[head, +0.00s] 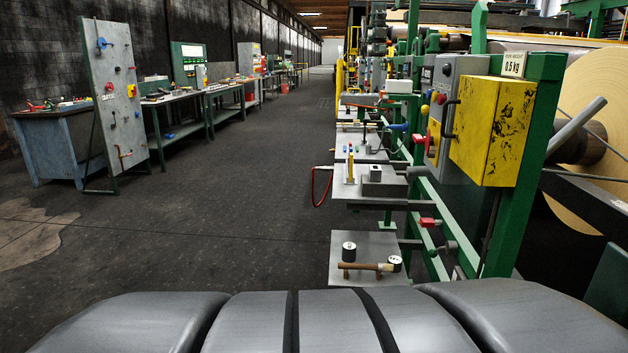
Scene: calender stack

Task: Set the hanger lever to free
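I cannot tell which part is the hanger lever; no readable label marks it. Several handles sit on the green frame (520,170) at the right in the head view. A dark bar handle (449,119) is on the grey cabinet (467,80) beside a yellow box (493,130). A red handle (428,222) sticks out lower on the frame. A blue-ended handle (398,127) and another red handle (419,140) sit further left. My gripper is not in view.
Grey shelves (370,190) with small parts reach out from the frame; the lowest holds a brown-handled tool (366,268). A paper roll (595,115) is at the right. A leaning panel (114,95) and benches line the left. The dark floor (235,190) between is clear.

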